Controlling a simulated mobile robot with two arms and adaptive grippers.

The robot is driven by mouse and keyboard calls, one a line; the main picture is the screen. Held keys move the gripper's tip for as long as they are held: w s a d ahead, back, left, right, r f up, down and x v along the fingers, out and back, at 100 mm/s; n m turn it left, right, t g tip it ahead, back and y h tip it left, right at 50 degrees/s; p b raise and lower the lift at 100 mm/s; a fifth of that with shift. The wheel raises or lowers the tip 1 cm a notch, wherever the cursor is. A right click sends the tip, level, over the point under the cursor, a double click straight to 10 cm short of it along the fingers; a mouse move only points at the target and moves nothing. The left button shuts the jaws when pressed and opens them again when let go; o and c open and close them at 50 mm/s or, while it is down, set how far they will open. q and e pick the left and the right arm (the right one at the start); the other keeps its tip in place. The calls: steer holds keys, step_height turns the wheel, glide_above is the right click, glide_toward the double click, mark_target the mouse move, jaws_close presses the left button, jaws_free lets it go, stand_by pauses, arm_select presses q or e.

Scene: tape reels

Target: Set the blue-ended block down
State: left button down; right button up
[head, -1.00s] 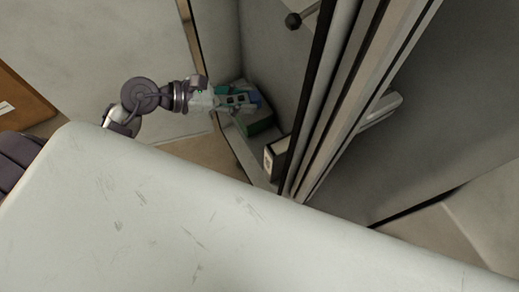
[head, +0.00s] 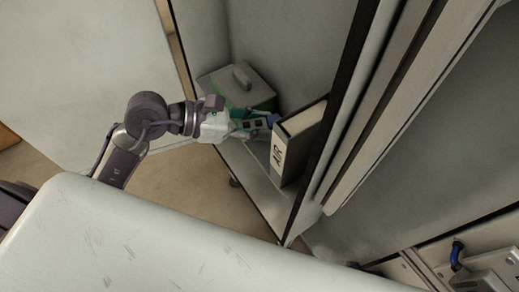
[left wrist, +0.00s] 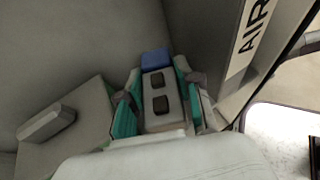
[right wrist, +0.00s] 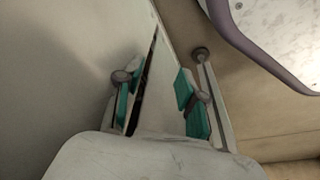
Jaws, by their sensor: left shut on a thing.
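The blue-ended block is light grey with dark square patches; its blue end (head: 271,120) points away from my left gripper (head: 252,124). In the left wrist view the block (left wrist: 160,100) lies between the teal finger pads of my left gripper (left wrist: 158,98), which is shut on it. The gripper holds it inside an open cabinet, between a lidded box and a binder marked AIR. Whether its underside touches the shelf is hidden. My right gripper (right wrist: 160,98) shows only in the right wrist view, open with no object between its pads.
The lidded box (head: 222,83) with a handle stands behind the gripper. The AIR binder (head: 301,126) stands close on the right. A bare strip of shelf (head: 246,168) shows in front. The cabinet's dark edge (head: 345,85) rises at right; a pale worktop (head: 130,235) fills the foreground.

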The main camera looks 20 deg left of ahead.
mark_target(259, 150)
arm_select(q)
step_height(259, 150, down, 7)
steer(key=shift+r+b, duration=0.1)
steer(key=shift+b, duration=0.55)
arm_select(e)
steer(key=r, duration=0.1)
steer(key=w+r, duration=0.1)
steer(key=r, duration=0.3)
steer(key=shift+w+a, duration=0.1)
steer(key=shift+w, duration=0.3)
steer(key=shift+r, duration=0.1)
arm_select(q)
steer(key=shift+f, duration=0.2)
steer(key=c, duration=0.8)
jaws_free()
arm_select(e)
steer(key=shift+w+r, duration=0.1)
steer(key=shift+r, duration=0.25)
arm_select(q)
steer(key=shift+r, duration=0.1)
